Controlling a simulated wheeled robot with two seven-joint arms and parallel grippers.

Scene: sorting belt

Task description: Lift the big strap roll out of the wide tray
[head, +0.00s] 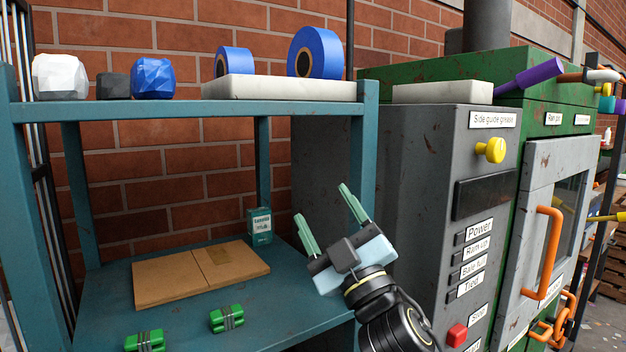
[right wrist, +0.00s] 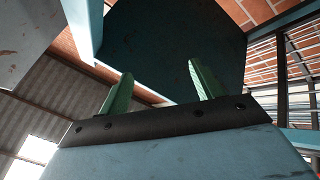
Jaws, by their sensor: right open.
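The big strap roll (head: 326,55) is a blue ring with a dark core, standing upright at the right end of the wide tray. The wide tray (head: 280,89) is pale and lies on the teal rack's top shelf. A smaller blue roll (head: 240,60) stands at the tray's left end. My right gripper (head: 323,205) is open and empty, pointing up, below the top shelf's level and well under the big roll. Its green fingers (right wrist: 160,85) stand apart with nothing between them in the right wrist view; no roll shows there. My left gripper is out of view.
The rack's top shelf (head: 180,108) and its right front post (head: 367,150) are close to my right gripper. White, dark and blue lumps stand on the left. Flat cardboard (head: 200,275) and green bundles (head: 228,319) lie below. A grey machine (head: 430,150) stands right.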

